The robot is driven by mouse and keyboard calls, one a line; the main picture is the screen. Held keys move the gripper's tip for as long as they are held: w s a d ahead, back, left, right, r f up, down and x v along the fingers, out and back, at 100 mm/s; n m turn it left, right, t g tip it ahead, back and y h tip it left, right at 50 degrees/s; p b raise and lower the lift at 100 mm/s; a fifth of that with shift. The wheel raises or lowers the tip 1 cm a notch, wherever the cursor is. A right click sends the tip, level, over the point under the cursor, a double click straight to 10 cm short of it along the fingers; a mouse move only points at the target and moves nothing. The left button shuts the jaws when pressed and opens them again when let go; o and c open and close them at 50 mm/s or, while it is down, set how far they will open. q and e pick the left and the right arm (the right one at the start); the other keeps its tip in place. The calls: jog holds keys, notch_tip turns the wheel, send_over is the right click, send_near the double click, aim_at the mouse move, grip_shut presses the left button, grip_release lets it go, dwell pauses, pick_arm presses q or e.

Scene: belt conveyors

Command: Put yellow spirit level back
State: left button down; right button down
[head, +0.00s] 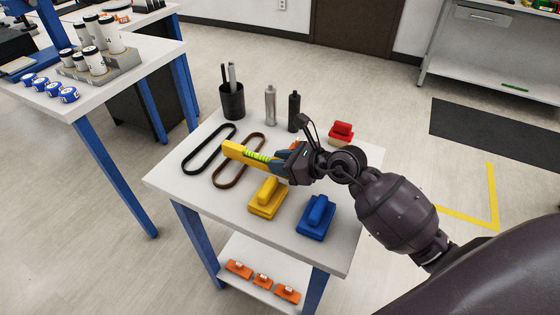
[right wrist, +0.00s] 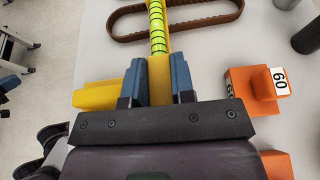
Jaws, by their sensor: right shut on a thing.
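The yellow spirit level (head: 245,152) is in my right gripper (head: 281,160), above the middle of the white table (head: 185,182). Its free end points left in the head view, over the brown belt. In the right wrist view the level (right wrist: 158,72) sits between the two blue-grey fingers of the right gripper (right wrist: 159,82), with its green vial strip facing the camera. The part of the level inside the jaws is partly hidden in the head view. My left gripper is not in either view.
On the table are a black belt (head: 190,166), a brown belt (head: 222,180), a yellow block (head: 267,200), a blue block (head: 316,217), a red block (head: 341,131), a black cup (head: 232,103) and two bottles. Orange pieces (head: 263,280) lie on the lower shelf.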

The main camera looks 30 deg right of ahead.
jog(key=shift+f, duration=0.55)
jog(key=c, duration=1.2)
grip_release()
jog(key=shift+c, duration=0.2)
jog(key=shift+r, duration=0.6)
jog(key=v, duration=1.2)
jog(key=shift+p, duration=0.35)
